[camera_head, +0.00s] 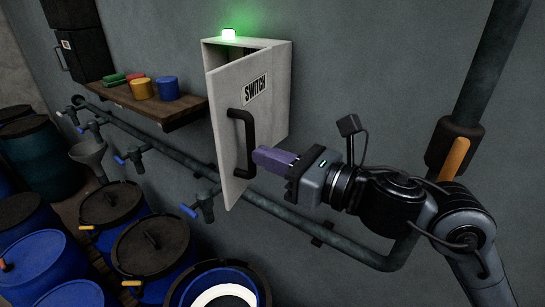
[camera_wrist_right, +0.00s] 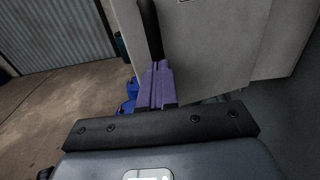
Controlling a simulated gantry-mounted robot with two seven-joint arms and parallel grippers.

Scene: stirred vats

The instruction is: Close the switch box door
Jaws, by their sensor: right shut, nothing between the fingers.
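The pale grey switch box (camera_head: 283,95) is fixed to the wall with a green lamp on top. Its door (camera_head: 225,95), marked SWITCH, stands partly open, with a dark gap along its top. A black bar handle (camera_head: 250,125) is on the door's outer face; it also shows in the right wrist view (camera_wrist_right: 151,30). My right gripper (camera_head: 262,157) has purple fingers, shut and empty. They are at the door's outer face, close to the handle's lower end; I cannot tell whether they touch it. In the right wrist view the fingers (camera_wrist_right: 157,75) point towards the handle. My left gripper is not in view.
A wooden shelf (camera_head: 130,97) with coloured tins is on the wall left of the box. A pipe (camera_head: 290,215) with blue-handled taps runs below the box. Several blue barrels (camera_head: 40,255) stand at lower left.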

